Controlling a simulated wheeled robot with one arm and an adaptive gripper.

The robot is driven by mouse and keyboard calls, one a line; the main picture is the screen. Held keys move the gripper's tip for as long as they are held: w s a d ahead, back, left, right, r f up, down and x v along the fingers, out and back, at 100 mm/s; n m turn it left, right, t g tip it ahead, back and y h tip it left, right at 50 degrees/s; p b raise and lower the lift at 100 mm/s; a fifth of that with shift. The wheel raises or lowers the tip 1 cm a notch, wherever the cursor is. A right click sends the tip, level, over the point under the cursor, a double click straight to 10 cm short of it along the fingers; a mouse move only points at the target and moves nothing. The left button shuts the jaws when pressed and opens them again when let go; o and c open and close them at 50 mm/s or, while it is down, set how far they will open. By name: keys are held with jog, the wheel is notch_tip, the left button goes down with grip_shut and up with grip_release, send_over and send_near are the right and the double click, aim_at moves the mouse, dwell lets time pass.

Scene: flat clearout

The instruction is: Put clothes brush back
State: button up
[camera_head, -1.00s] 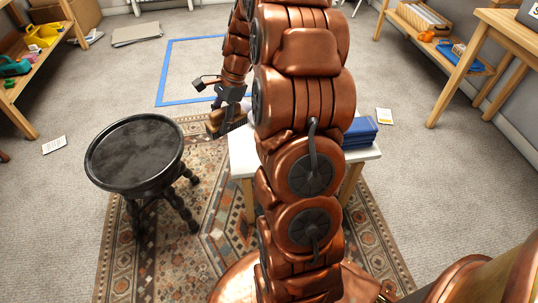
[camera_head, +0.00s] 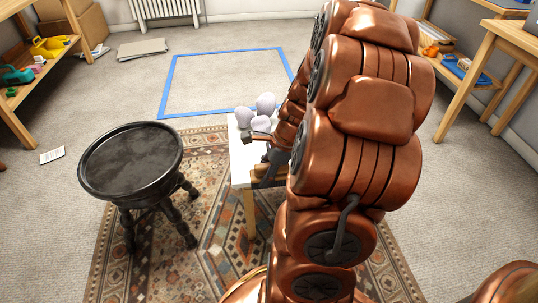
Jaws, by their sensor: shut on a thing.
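The clothes brush appears as a tan wooden piece (camera_head: 263,172) low beside the dark fingers, over the white table's left part; most of it is hidden. My gripper (camera_head: 268,160) is shut on it, partly covered by my copper arm. The white-topped table (camera_head: 238,160) stands on the patterned rug, and my arm hides most of its top. I cannot tell whether the brush touches the tabletop.
Pale lavender rounded objects (camera_head: 258,112) stand at the table's back left, close to my gripper. A black round stool (camera_head: 130,160) stands to the left. A blue taped outline (camera_head: 225,55) marks bare carpet behind. Shelves (camera_head: 40,65) line the left side.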

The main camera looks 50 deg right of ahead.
jog(key=w+d+b, duration=0.1)
jog(key=w+d, duration=0.2)
jog(key=w+d+f+b, duration=0.1)
jog(key=w+d, duration=0.2)
jog(key=w+d+b, duration=0.1)
jog(key=w+d, duration=0.2)
jog(key=d, duration=0.1)
jog(key=shift+f+b, duration=0.15)
jog(key=shift+b, duration=0.25)
notch_tip(320, 180, down, 4)
jog(key=shift+w+d+r+b, duration=0.1)
jog(key=shift+w+r+b, duration=0.1)
jog(key=shift+b, duration=0.85)
jog(key=shift+r, duration=0.1)
jog(key=o, duration=1.1)
